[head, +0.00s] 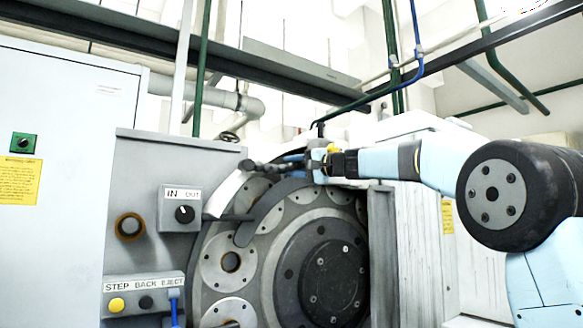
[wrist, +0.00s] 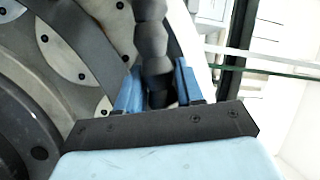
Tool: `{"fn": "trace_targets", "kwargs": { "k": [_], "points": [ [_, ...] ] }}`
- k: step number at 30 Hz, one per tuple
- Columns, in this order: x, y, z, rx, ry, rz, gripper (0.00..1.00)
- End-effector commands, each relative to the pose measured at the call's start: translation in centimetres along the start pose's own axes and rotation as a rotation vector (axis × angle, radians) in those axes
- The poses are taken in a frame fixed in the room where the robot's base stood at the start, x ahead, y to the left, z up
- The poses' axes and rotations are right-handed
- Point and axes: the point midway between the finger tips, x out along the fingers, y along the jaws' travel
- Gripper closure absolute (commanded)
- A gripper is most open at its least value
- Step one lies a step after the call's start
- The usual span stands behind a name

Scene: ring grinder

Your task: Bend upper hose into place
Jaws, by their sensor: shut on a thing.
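The upper hose (head: 262,167) is dark and segmented. In the head view it reaches left from my gripper (head: 292,160), in front of the top of the grinder's ring. In the wrist view the hose (wrist: 151,42) runs up from between the two blue fingers of my gripper (wrist: 155,84), which is shut on it. The hose's part deeper between the fingers is hidden by the dark gripper body.
The grinder's ring (head: 230,262) with round plates and a dark hub (head: 332,280) lies below the hose. A control box (head: 180,208) marked IN OUT stands to the left. A dark short rod (head: 232,217) sticks out below the hose. A blue pipe (head: 385,90) rises behind.

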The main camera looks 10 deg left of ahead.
Motion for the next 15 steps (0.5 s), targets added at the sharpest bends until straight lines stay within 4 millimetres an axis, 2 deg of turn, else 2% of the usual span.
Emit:
{"fn": "trace_targets", "kwargs": {
  "k": [2, 3, 9, 15],
  "points": [
    [0.09, 0.28, 0.06, 0.004, -0.002, 0.003, 1.0],
    [0.09, 0.28, 0.06, 0.004, -0.002, 0.003, 0.61],
    [0.05, 0.16, 0.03, 0.003, -0.001, 0.001, 0.43],
    [0.0, 0.08, -0.01, 0.002, 0.0, 0.001, 0.43]
  ]
}}
